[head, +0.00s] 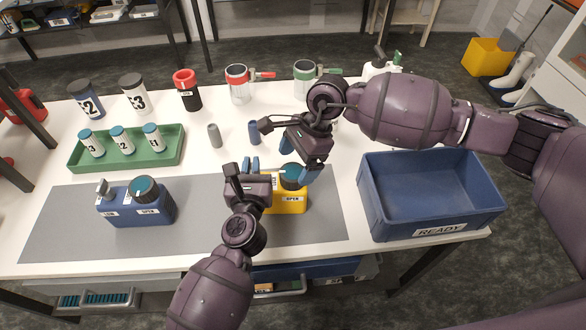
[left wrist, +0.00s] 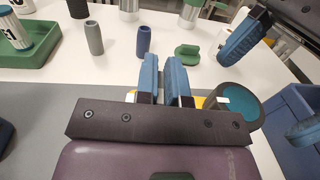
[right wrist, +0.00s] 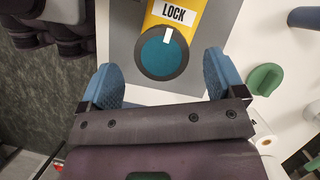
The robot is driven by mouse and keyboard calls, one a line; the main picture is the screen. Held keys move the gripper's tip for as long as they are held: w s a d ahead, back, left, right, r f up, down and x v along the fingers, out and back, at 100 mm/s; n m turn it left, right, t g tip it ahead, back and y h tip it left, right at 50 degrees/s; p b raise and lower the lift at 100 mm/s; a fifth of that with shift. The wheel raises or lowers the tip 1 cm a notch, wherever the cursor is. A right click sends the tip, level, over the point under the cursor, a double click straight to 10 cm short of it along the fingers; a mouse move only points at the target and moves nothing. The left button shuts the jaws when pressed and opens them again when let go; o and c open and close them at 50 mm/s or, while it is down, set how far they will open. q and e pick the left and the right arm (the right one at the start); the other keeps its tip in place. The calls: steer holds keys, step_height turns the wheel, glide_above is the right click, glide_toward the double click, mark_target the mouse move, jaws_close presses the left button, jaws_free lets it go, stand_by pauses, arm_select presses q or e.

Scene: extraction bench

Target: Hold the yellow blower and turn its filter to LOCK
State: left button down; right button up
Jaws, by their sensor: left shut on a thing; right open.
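The yellow blower (head: 288,208) stands on the grey mat, with an OPEN label on its front. It also shows in the right wrist view (right wrist: 205,22) with a LOCK label. Its round dark filter (head: 293,178) has a teal face; in the right wrist view the filter's (right wrist: 160,57) white mark points toward the LOCK label. My left gripper (head: 251,165) is shut on the blower, its fingers close together in the left wrist view (left wrist: 164,62). My right gripper (right wrist: 162,75) is open, its fingers apart on either side of the filter, contact not clear.
A blue blower (head: 155,218) stands left on the mat (head: 70,215). A green tray (head: 130,166) holds several jars. A grey (head: 214,136) and a blue cylinder (head: 254,132) stand behind. A blue READY bin (head: 375,222) is at right. Cups and jars line the back.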

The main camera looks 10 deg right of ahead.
arm_select(q)
steer(key=shift+s+a+f, duration=0.1)
steer(key=shift+f, duration=0.3)
arm_select(e)
steer(key=v, duration=0.8)
steer(key=shift+r, duration=0.2)
steer(key=shift+d, duration=0.1)
arm_select(q)
steer(key=c, duration=1.1)
jaws_free()
steer(key=shift+c, duration=0.2)
